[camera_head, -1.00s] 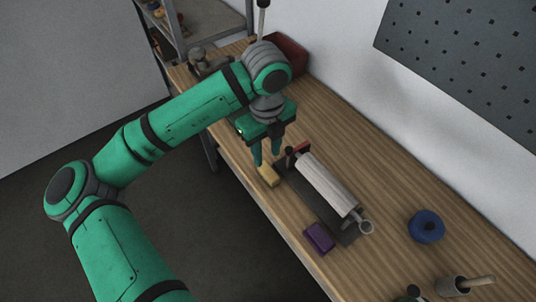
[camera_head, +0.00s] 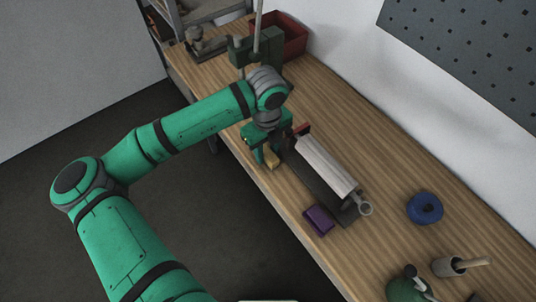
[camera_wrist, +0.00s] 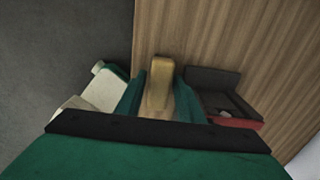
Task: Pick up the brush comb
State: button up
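A small tan block (camera_head: 271,161), which may be the brush comb, lies at the front edge of the wooden bench, left of a dark plate with a pale roller (camera_head: 328,167). My gripper (camera_head: 264,156) is low over it. In the wrist view the tan block (camera_wrist: 161,82) shows between the two green fingers. The fingers (camera_wrist: 160,100) stand apart on either side of it, with a narrow gap at the left. Whether the right finger touches it I cannot tell. In the head view my gripper hides part of the block.
A purple block (camera_head: 319,220) lies beside the plate's near end. A blue ring (camera_head: 424,208), a cup with a handle (camera_head: 447,266) and a green object (camera_head: 407,287) stand at the right. A red bin (camera_head: 285,38) and a green machine (camera_head: 243,52) are at the back.

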jog(key=shift+f, duration=0.15)
grip_shut()
jog(key=shift+r, duration=0.65)
jog(key=s+a+r, duration=0.1)
jog(key=s+r, duration=1)
jog(key=s, duration=0.3)
jog(key=shift+a+r, duration=0.35)
jog(key=shift+a, duration=0.05)
